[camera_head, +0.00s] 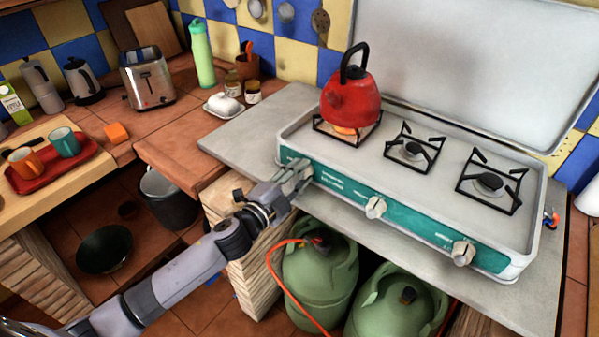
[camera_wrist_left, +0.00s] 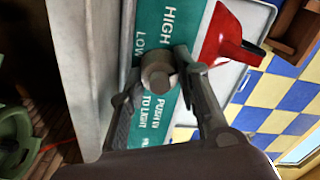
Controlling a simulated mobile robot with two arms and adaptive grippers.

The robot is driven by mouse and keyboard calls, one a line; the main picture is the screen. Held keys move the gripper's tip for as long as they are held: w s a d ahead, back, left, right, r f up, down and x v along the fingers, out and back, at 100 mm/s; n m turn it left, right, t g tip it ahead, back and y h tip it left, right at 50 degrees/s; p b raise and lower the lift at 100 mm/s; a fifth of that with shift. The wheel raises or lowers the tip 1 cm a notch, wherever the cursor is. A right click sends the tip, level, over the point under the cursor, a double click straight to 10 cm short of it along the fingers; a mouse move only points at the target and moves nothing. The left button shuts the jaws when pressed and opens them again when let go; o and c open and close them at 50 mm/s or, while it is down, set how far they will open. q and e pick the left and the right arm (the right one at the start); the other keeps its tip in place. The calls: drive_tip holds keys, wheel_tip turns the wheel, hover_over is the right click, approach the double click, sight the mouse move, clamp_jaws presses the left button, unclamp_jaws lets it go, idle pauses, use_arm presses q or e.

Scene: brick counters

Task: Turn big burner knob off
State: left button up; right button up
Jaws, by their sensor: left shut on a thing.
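The teal-fronted camping stove (camera_head: 345,190) stands on the counter with its lid up. My left gripper (camera_head: 298,176) is at the left end of its front panel. In the left wrist view the grey round burner knob (camera_wrist_left: 157,72) sits between the fingers of this gripper (camera_wrist_left: 160,84), which is shut on it. Its panel reads HIGH, LOW and PUSH IN TO LIGHT. In the head view the gripper hides this knob. The red kettle (camera_head: 351,103) stands over the left burner, where an orange flame (camera_head: 346,130) glows. My right gripper is not in view.
Two other knobs, a middle one (camera_head: 375,207) and a right one (camera_head: 463,252), are on the stove front. Green gas bottles (camera_head: 318,285) with an orange hose stand below. A toaster (camera_head: 147,77) and a red tray (camera_head: 80,174) are at the left.

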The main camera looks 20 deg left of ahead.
use_arm(q)
drive_tip(key=m, duration=0.3)
drive_tip(key=shift+m, duration=0.3)
drive_tip(key=shift+f+m+p, duration=0.15)
drive_tip(key=shift+m+p, duration=0.25)
drive_tip(key=shift+m, duration=1.3)
drive_tip(key=o, duration=1.2)
drive_tip(key=shift+c, duration=0.2)
